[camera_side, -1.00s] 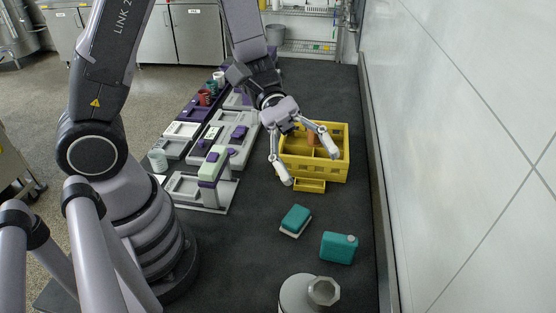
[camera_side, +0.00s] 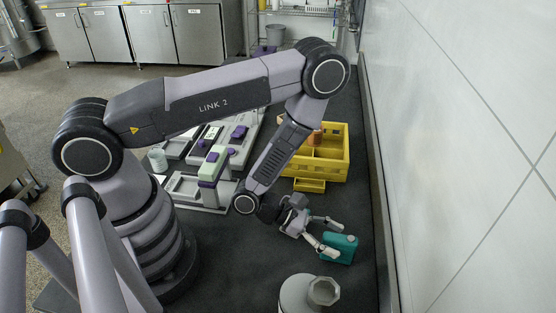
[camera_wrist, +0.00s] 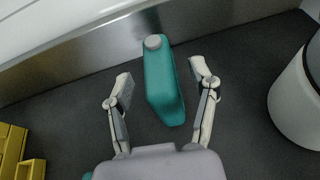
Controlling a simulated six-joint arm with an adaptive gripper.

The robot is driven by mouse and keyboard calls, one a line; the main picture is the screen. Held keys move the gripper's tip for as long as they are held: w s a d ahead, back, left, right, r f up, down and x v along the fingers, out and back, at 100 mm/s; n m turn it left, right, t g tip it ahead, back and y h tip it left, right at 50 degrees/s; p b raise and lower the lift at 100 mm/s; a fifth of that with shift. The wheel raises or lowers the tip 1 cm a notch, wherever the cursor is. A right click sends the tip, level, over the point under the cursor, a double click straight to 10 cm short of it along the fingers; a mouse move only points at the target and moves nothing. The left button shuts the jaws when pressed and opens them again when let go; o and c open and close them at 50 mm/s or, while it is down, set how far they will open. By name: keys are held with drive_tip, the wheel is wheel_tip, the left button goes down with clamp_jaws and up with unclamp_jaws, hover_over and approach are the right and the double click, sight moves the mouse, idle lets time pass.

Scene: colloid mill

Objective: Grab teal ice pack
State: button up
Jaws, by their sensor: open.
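The teal ice pack (camera_side: 341,248) stands on the dark mat near the right wall; it has a grey round cap. In the wrist view the teal ice pack (camera_wrist: 163,85) lies between and a little beyond my fingers, with a gap on each side. My gripper (camera_side: 330,237) is open and low beside the pack, at its left in the side view. In the wrist view my gripper (camera_wrist: 160,85) has its two fingers spread, with nothing held.
A yellow crate (camera_side: 340,172) with compartments stands behind the gripper. A white and grey container (camera_side: 300,293) stands at the front. A teal corner (camera_wrist: 88,176) shows at the wrist view's bottom edge. The wall borders the mat's right side.

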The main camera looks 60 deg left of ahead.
sight(349, 246)
drive_tip(key=shift+x, duration=2)
drive_tip(key=shift+r, duration=0.1)
clamp_jaws()
